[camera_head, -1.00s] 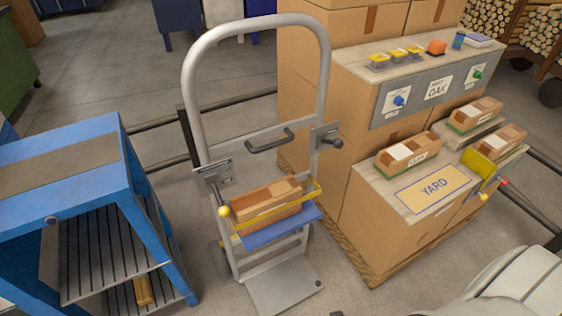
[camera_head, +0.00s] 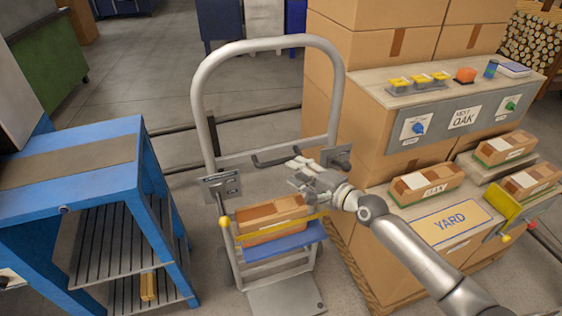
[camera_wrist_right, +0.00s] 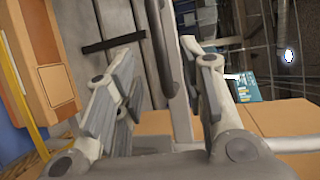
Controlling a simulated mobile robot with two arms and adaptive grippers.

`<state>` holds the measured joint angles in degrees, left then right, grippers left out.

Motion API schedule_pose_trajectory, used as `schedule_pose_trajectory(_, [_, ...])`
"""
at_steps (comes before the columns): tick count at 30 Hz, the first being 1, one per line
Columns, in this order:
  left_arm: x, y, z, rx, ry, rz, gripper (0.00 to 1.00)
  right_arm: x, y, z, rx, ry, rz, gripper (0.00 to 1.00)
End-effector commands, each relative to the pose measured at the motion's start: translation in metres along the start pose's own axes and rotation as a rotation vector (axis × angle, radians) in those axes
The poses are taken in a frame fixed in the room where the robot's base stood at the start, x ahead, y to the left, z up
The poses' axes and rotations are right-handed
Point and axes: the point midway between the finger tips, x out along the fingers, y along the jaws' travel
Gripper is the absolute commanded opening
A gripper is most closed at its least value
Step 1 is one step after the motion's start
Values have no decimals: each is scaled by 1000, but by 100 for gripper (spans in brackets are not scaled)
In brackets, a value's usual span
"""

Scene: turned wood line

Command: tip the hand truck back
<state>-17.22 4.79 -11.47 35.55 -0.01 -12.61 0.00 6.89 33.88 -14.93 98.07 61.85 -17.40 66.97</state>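The grey hand truck (camera_head: 201,108) stands upright in the middle of the head view. Its toe plate (camera_head: 285,298) is flat on the floor. My right gripper (camera_head: 299,174) is in front of the frame, close to the right part of the grip bar. In the right wrist view, its fingers (camera_wrist_right: 165,88) are spread, with grey and dark bars showing between them. I cannot tell whether they touch. My left gripper is not in view.
A blue metal stand (camera_head: 125,170) is close on the left. Open floor (camera_head: 140,85) lies behind the truck.

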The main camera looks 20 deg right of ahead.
Motion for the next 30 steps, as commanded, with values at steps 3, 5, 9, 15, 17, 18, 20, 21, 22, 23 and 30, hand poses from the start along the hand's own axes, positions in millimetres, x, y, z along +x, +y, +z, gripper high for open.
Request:
schedule_pose_trajectory(3, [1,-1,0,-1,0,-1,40,24,-1,0,-1,1,-3,37])
schedule_pose_trajectory(5, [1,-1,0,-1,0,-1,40,35,-1,0,-1,0,-2,37])
schedule_pose_trajectory(9, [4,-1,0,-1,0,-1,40,58,-1,0,-2,1,-1,37])
schedule_pose_trajectory(15, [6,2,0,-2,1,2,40,78,0,0,-3,1,-1,37])
schedule_pose_trajectory(17, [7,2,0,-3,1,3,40,81,1,0,-2,1,0,37])
schedule_pose_trajectory(18, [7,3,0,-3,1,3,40,82,0,0,-3,1,0,37])
schedule_pose_trajectory(20, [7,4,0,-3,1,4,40,83,0,0,-3,1,0,37])
schedule_pose_trajectory(21, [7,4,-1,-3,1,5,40,84,0,0,-3,1,0,37])
schedule_pose_trajectory(22, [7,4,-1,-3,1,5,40,84,0,0,-3,1,0,37])
schedule_pose_trajectory(23, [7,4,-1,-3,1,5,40,84,0,0,-3,1,0,37])
schedule_pose_trajectory(30, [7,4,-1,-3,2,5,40,83,0,0,-4,1,0,23])
